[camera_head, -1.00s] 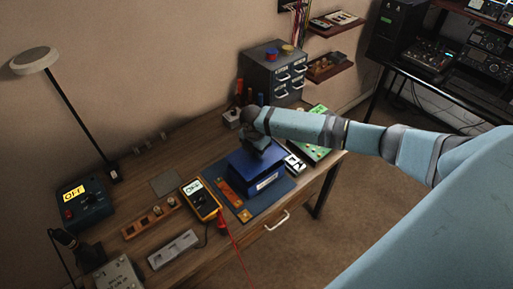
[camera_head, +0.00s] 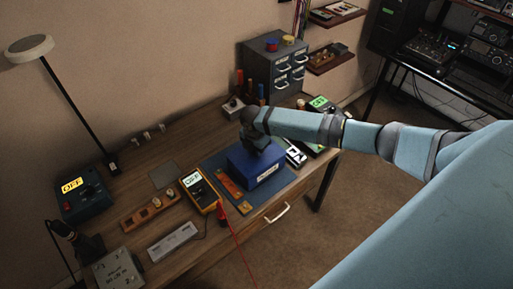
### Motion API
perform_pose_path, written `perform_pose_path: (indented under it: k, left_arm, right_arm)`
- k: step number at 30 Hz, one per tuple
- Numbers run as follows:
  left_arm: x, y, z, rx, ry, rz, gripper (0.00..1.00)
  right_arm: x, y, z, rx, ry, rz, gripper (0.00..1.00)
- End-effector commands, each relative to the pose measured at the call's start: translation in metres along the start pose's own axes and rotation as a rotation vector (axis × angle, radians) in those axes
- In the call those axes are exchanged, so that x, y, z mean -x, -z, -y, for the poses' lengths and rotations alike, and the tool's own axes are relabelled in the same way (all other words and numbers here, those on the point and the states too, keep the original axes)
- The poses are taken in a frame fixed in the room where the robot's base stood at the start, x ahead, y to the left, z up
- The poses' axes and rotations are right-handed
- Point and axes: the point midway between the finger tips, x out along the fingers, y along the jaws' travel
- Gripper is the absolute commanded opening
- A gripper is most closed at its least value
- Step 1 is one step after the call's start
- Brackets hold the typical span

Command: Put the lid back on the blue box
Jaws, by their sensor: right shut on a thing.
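The blue box (camera_head: 267,173) stands on a blue mat (camera_head: 245,206) near the front edge of the bench, a white label on its front. Its blue lid (camera_head: 238,153) appears to lie over the top of the box. At this size I cannot tell whether it is fully seated. My right gripper (camera_head: 259,149) points down over the middle of the lid and is shut on it. Its dark body hides the grip and part of the lid. My left gripper is not in view.
A yellow multimeter (camera_head: 198,190) and an orange strip (camera_head: 229,187) lie left of the box. A black-and-white device (camera_head: 295,155) is close on its right. A grey drawer cabinet (camera_head: 273,68) stands behind. A lamp (camera_head: 30,48) rises at the left.

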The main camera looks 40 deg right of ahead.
Motion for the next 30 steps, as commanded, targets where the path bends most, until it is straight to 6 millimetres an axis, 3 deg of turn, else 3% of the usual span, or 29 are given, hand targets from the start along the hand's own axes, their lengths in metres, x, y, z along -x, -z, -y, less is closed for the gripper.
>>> perform_pose_path:
  k: [30]
  left_arm:
    - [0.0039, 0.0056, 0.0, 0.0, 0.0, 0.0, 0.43]
  right_arm:
    - [-0.0001, 0.0, 0.0, 0.0, 0.0, 0.0, 0.0]
